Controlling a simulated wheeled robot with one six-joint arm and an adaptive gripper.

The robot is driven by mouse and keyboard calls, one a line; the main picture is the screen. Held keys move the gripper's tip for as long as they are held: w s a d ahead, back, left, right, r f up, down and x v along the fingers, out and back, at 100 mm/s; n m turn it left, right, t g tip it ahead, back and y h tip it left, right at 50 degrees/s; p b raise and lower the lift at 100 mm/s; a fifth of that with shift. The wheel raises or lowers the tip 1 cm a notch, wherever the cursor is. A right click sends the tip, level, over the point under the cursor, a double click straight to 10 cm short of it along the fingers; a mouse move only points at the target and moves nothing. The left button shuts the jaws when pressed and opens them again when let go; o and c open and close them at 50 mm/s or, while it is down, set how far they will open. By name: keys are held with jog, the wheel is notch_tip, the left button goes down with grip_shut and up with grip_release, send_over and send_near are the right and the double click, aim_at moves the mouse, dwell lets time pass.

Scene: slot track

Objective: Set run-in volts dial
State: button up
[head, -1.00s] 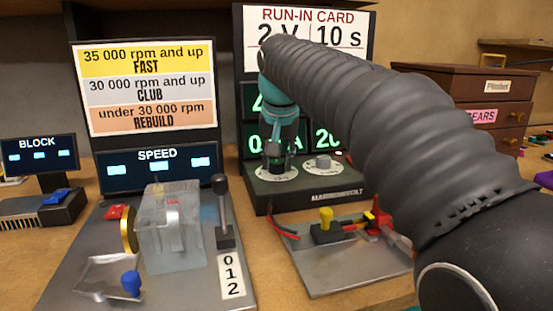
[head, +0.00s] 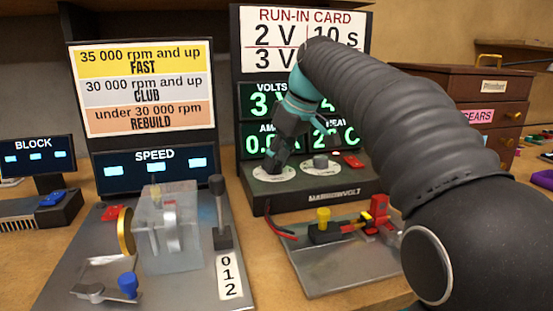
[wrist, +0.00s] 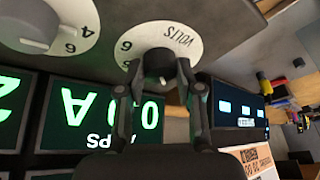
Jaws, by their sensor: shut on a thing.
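The volts dial is a white round plate (head: 287,176) at the left of the power supply's sloped base. In the wrist view its dark knob (wrist: 158,62) sits on the white plate (wrist: 190,38), which is marked VOLTS. My gripper (head: 273,164) is shut on the knob, one finger on each side, and covers it in the head view. The gripper also shows in the wrist view (wrist: 160,74). The volts readout (head: 258,104) begins with a green 3; the rest is hidden by my arm. The run-in card (head: 270,28) shows 2 V, 10 s, then 3 V with its time hidden.
A second dial with a grey knob (head: 320,160) and a red switch (head: 352,161) stand just right. A metal plate (head: 335,275) with a yellow-topped part and wires lies in front. The speed rig (head: 170,230) with a tall lever (head: 219,205) stands at left.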

jog(key=n+g, duration=0.1)
jog(key=n, duration=0.3)
jog(key=shift+w+n+g+y, duration=0.15)
jog(key=shift+n+g+y, duration=0.15)
jog(key=shift+g, duration=0.1)
jog(key=shift+w+n+g, duration=0.1)
jog(key=shift+n+g, duration=0.6)
jog(key=shift+n, duration=1.2)
jog(key=o, duration=1.2)
jog(key=shift+c, duration=0.2)
